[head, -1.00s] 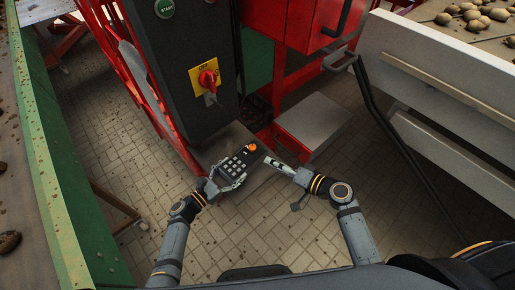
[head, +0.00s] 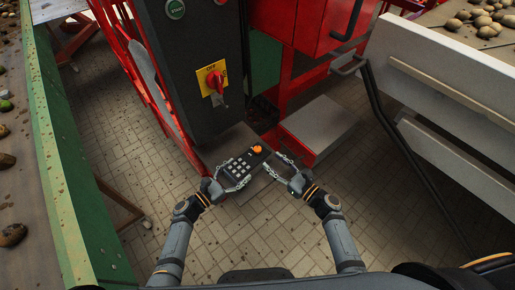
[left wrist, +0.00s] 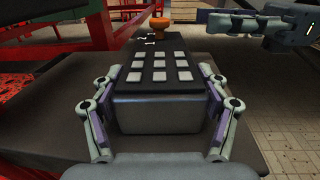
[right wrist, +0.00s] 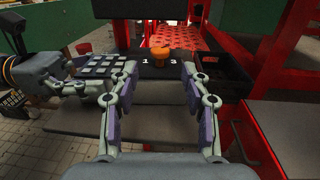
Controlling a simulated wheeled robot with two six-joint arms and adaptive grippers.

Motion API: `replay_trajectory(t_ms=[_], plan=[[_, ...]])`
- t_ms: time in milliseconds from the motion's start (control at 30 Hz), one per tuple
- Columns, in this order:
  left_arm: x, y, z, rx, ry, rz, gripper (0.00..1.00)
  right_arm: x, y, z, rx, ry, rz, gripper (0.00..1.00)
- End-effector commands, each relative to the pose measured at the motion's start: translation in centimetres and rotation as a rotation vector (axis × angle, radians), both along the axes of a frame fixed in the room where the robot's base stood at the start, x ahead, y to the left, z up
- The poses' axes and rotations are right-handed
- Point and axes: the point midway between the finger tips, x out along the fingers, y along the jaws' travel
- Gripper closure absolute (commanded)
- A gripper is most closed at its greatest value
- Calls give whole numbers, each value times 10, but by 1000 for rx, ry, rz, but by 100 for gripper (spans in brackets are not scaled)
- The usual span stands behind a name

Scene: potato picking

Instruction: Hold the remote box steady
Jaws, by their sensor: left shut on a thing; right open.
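The remote box (head: 240,164) is dark, with pale square keys and an orange knob at its far right end. My left gripper (head: 232,174) is shut on its near left end; the left wrist view shows a finger along each side of the box (left wrist: 160,100). My right gripper (head: 279,167) is open at the right of the box. In the right wrist view its spread fingers (right wrist: 160,72) frame the knob (right wrist: 160,53) end, with the markings 1 and 3 beside the knob. Whether these fingers touch the box I cannot tell.
A grey step (head: 318,130) lies behind the box. The dark control cabinet with a red switch (head: 215,80) stands behind it, and red machine frames surround it. A green-sided conveyor (head: 60,190) runs at left. A white-panelled conveyor (head: 440,70) with potatoes is at right. Tiled floor is open in front.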

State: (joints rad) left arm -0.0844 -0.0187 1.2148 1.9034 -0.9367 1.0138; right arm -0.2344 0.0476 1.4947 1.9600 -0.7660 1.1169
Motion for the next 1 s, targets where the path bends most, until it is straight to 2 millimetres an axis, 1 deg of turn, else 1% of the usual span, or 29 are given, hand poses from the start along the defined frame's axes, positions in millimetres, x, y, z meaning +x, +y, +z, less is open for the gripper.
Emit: replay_trajectory(t_ms=[33,100,200,333,500,767,867,1000], plan=[[0,0,0,-1,-1,0,70,11,8,2,3,-4,-1,53],[0,0,0,-1,-1,0,70,23,20,2,3,-4,0,53],[0,0,0,-1,-1,0,70,40,34,1,2,-2,-1,53],[0,0,0,-1,-1,0,70,57,48,1,1,-2,-1,53],[0,0,0,-1,-1,0,70,67,57,0,-2,-1,0,53],[0,0,0,0,0,0,70,68,59,0,-3,-1,0,53],[0,0,0,0,0,0,70,68,58,0,-2,-2,0,65],[0,0,0,0,0,0,70,68,58,0,-2,-2,0,84]])
